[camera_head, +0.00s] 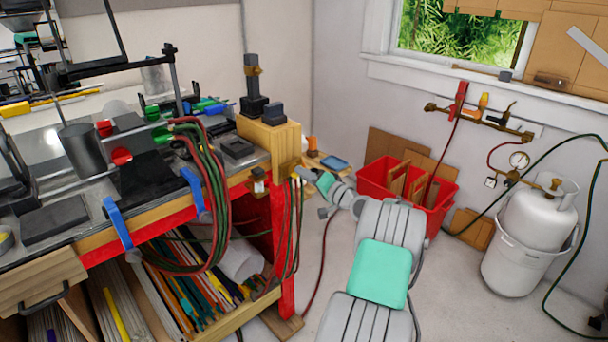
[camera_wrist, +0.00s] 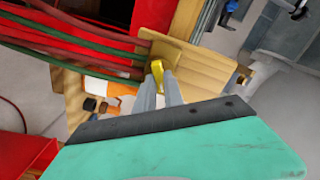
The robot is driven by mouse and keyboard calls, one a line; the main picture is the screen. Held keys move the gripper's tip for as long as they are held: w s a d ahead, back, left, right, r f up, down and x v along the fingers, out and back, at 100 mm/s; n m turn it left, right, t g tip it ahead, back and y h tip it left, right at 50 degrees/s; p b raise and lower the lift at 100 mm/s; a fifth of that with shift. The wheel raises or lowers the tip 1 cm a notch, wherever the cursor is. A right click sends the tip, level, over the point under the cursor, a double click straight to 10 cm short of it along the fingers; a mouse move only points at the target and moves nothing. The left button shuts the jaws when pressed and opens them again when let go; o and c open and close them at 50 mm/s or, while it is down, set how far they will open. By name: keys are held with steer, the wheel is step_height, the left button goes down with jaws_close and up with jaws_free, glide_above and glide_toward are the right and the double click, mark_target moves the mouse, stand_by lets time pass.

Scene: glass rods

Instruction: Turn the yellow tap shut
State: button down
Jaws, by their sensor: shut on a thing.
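The yellow tap (camera_wrist: 157,68) shows in the wrist view as a small bright yellow lever in front of a brass-coloured plate (camera_wrist: 160,48) on a wooden block. My gripper (camera_wrist: 160,80) has its two grey fingers on the lever, which sits at the fingertips; they partly hide it. In the head view my gripper (camera_head: 303,173) reaches to the front right corner of the workbench, where the tap is too small to make out clearly.
Red and green hoses (camera_wrist: 80,45) run to the plate, close beside my fingers. A red crate (camera_head: 376,182) stands on the floor behind my arm. A white gas bottle (camera_head: 530,230) and a wall manifold with coloured handles (camera_head: 483,101) are at the right.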

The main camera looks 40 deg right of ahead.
steer(key=m+p, duration=0.1)
steer(key=m, duration=0.5)
steer(key=shift+p, duration=0.3)
steer(key=shift+f, duration=0.1)
stand_by(0.3)
steer(key=c, duration=1.4)
jaws_free()
steer(key=shift+c, duration=0.2)
steer(key=s+b, duration=0.1)
steer(key=s, duration=0.7)
steer(key=shift+w+d, duration=0.1)
